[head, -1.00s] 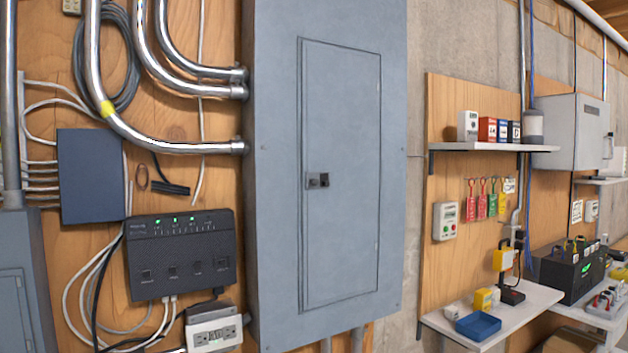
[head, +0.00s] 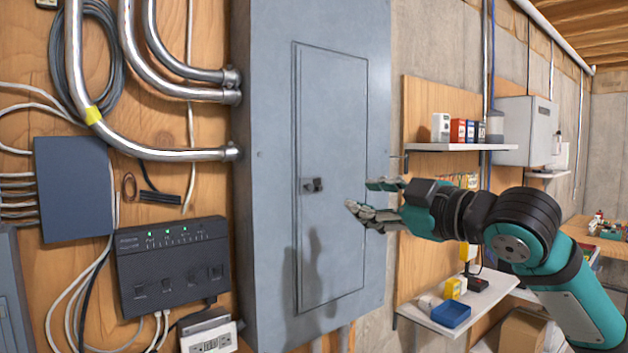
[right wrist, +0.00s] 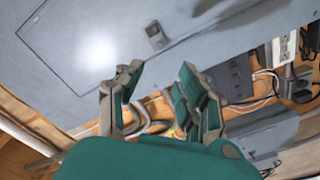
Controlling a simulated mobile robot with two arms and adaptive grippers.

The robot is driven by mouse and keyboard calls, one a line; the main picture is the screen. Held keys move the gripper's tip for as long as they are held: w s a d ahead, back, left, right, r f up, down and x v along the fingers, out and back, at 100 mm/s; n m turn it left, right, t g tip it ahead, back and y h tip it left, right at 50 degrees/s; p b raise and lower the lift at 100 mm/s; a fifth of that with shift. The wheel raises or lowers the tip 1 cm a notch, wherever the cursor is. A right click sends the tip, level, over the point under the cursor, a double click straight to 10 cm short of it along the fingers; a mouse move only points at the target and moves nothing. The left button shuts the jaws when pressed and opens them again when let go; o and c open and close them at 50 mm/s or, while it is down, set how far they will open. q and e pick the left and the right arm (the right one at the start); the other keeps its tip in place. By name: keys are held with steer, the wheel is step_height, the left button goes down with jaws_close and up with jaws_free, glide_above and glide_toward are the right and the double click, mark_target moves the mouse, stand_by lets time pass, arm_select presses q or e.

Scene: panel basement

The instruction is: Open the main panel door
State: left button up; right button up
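The main panel is a tall grey metal cabinet. Its door (head: 338,130) is closed flush, with a small dark latch handle (head: 313,185) at its left edge. My right gripper (head: 358,195) is in front of the right part of the door, its fingers pointing left toward the latch, apart from it. In the right wrist view the gripper (right wrist: 158,82) has its two fingers spread with nothing between them. The latch (right wrist: 155,36) and the door (right wrist: 100,45) show beyond the fingertips. My left gripper is not in view.
Metal conduits (head: 190,153) enter the panel's left side. A black network box (head: 172,265) and a white outlet box (head: 210,335) sit left of it. Right of the panel, shelves (head: 460,147) hold small boxes; the lower shelf (head: 440,325) holds a blue bin (head: 451,314).

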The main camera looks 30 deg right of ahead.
mark_target(311, 188)
steer(key=w+p, duration=0.2)
steer(key=w, duration=0.2)
steer(key=w+p, duration=0.3)
steer(key=w, duration=0.2)
steer(key=w+a+p, duration=0.1)
steer(key=w+p, duration=0.2)
steer(key=w, duration=0.1)
steer(key=shift+w+r, duration=0.2)
steer(key=shift+w, duration=0.05)
steer(key=shift+w+a+f+p, duration=0.1)
steer(key=shift+w+a+p, duration=0.05)
steer(key=shift+w+p, duration=0.3)
jaws_close()
steer(key=shift+f, duration=0.1)
